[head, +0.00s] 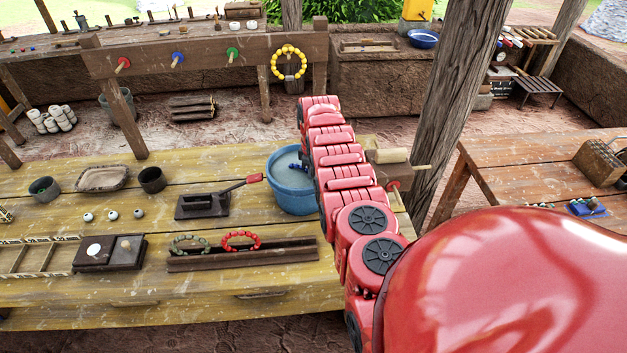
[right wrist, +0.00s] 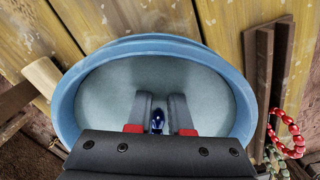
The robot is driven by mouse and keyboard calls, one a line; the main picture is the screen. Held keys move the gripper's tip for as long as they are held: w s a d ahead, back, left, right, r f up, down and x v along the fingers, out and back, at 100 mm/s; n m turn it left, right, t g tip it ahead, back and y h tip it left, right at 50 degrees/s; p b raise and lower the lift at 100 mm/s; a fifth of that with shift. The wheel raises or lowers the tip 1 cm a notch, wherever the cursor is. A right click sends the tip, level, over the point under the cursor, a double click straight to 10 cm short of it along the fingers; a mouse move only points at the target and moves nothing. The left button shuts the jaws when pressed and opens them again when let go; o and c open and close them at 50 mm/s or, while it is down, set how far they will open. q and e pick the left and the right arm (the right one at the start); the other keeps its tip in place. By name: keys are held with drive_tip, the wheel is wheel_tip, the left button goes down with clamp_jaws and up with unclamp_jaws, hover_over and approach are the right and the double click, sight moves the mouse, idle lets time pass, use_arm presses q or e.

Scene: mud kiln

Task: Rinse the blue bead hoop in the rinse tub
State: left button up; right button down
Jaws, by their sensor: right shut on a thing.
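The rinse tub (head: 293,199) is a round blue tub of greyish water on the yellow plank table, partly hidden by my right arm in the head view. In the right wrist view the tub (right wrist: 70,95) lies below my right gripper (right wrist: 158,112), whose fingers are over the water area. The gripper is shut on the blue bead hoop (right wrist: 157,122); only a shiny dark-blue bit shows between the fingers. Whether the hoop touches the water cannot be told. My left gripper is in neither view.
A dark wooden rack (head: 215,260) with a green hoop (head: 190,243) and a red hoop (head: 241,240) lies in front of the tub. A yellow hoop (head: 288,63) hangs on the rail behind. A wooden post (head: 455,110) stands right of the tub.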

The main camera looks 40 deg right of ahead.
drive_tip(key=shift+r, duration=0.25)
drive_tip(key=shift+f, duration=0.2)
drive_tip(key=shift+f+b, duration=0.25)
drive_tip(key=shift+b, duration=0.05)
drive_tip(key=shift+r+p, duration=0.3)
drive_tip(key=shift+r, duration=0.1)
idle(0.8)
drive_tip(key=shift+f+b, duration=0.4)
drive_tip(key=shift+r, duration=0.1)
